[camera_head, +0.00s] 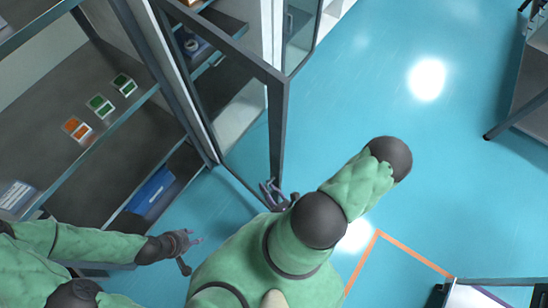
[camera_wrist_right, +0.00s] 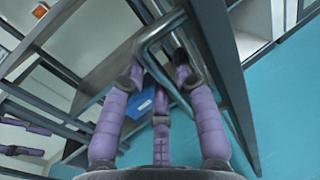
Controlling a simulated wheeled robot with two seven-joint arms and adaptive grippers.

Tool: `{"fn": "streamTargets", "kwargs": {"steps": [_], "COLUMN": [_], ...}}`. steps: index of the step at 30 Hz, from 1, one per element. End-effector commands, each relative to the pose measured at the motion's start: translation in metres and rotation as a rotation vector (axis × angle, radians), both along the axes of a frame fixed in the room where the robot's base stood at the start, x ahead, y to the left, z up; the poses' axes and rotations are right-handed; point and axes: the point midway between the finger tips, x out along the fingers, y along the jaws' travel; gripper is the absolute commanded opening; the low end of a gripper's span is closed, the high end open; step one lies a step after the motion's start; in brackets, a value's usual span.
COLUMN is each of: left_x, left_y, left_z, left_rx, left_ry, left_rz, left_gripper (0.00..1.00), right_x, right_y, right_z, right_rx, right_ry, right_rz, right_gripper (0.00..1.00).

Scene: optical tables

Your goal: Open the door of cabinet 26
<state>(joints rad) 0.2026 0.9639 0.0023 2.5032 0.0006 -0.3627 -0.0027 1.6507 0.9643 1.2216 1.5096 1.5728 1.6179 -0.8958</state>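The cabinet door (camera_head: 277,130), a dark frame with a glass pane, stands swung out from the cabinet (camera_head: 185,85) in the head view. My right gripper (camera_head: 274,193) is at the lower part of the door frame, partly hidden by my arm. In the right wrist view, its purple fingers close around the metal loop handle (camera_wrist_right: 160,45) on the door frame (camera_wrist_right: 222,60). My left gripper (camera_head: 188,241) is empty, in front of the lower shelves and apart from the door. Its spread fingers also show in the right wrist view (camera_wrist_right: 28,139). No cabinet number is readable.
Open shelves (camera_head: 50,95) with small green and orange boxes (camera_head: 100,106) stand at the left. A blue bin (camera_head: 152,192) sits low inside. Blue floor (camera_head: 380,80) is clear right of the door. A table (camera_head: 530,85) stands at the far right.

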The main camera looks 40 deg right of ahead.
Motion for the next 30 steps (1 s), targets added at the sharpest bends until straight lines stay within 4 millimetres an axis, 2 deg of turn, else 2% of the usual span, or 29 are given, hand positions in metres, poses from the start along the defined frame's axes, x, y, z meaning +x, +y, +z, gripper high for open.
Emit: {"fn": "streamTargets", "kwargs": {"steps": [21, 30], "left_x": [0.0, 0.0], "left_y": [0.0, 0.0], "left_z": [0.0, 0.0], "left_rx": [0.0, 0.0], "left_ry": [0.0, 0.0], "left_rz": [0.0, 0.0], "left_gripper": [0.4, 0.4], "right_x": [-0.054, -0.065], "right_y": [0.005, 0.008], "right_z": [0.0, 0.0], "right_rx": [-0.001, -0.002], "right_ry": [0.0, 0.0], "right_rz": [-0.004, 0.0], "right_gripper": [0.29, 0.29]}}
